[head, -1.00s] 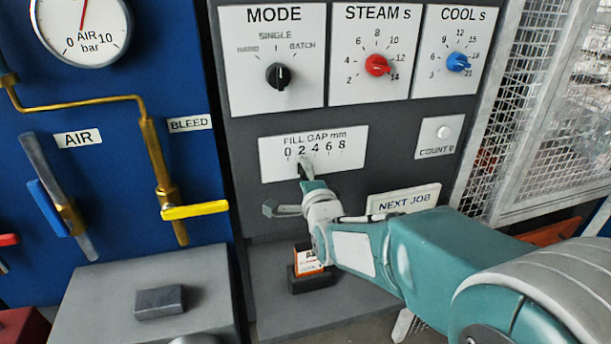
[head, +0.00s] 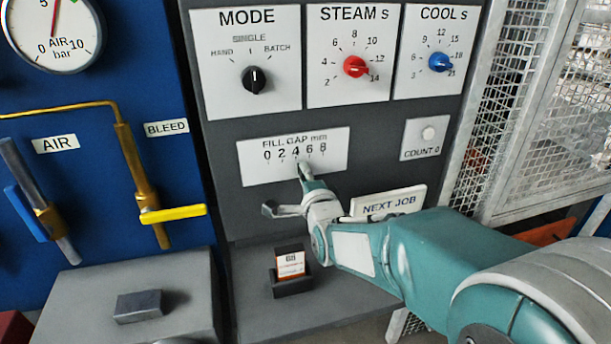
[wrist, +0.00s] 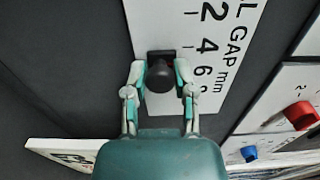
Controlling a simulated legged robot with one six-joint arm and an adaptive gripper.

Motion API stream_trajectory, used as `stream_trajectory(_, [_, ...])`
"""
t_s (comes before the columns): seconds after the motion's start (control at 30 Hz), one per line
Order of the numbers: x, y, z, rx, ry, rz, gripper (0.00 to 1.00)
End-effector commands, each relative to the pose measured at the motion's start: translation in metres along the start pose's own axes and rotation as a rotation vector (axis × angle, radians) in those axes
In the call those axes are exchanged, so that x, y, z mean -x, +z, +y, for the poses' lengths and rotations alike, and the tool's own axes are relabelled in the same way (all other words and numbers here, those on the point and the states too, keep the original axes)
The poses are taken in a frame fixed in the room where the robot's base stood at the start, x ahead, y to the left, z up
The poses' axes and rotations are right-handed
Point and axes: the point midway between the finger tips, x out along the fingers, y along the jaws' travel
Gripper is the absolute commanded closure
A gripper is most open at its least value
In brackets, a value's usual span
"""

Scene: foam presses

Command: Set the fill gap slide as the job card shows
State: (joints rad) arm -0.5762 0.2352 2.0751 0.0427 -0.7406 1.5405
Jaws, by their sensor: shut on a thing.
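The fill gap slide plate (head: 250,172) is white, with marks 0 to 8, on the grey panel. My gripper (head: 303,172) is at the plate's lower edge, below the marks near 4 and 6. In the wrist view the black slide knob (wrist: 160,76) sits between the fingertips, which are shut on it. In the head view my fingers hide the knob, so its exact setting is unclear.
Mode (head: 254,79), steam (head: 355,66) and cool (head: 440,62) dials are above. The NEXT JOB plate (head: 388,203) is close to my arm. A yellow bleed lever (head: 172,213) is at left.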

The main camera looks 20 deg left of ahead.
Motion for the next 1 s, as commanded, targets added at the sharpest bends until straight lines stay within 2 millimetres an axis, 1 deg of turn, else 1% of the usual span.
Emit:
stream_trajectory(0.07, [0.000,0.003,0.003,0.003,0.008,-0.003,1.00])
stream_trajectory(0.1, [0.000,0.003,0.004,0.004,0.008,-0.003,0.48])
stream_trajectory(0.13, [0.000,0.003,0.004,0.003,0.008,-0.003,0.34])
stream_trajectory(0.17, [0.000,0.002,0.003,0.003,0.007,-0.003,0.30])
stream_trajectory(0.47, [0.003,-0.004,0.000,-0.001,0.001,-0.002,0.30])
stream_trajectory(0.57, [0.004,-0.002,0.000,-0.001,0.001,-0.002,0.30])
stream_trajectory(0.63, [0.009,-0.001,0.000,0.000,0.002,-0.003,0.30])
stream_trajectory(0.77, [0.029,0.001,0.001,0.001,0.002,-0.003,0.30])
stream_trajectory(1.0, [0.079,0.001,0.001,0.001,0.002,-0.003,0.30])
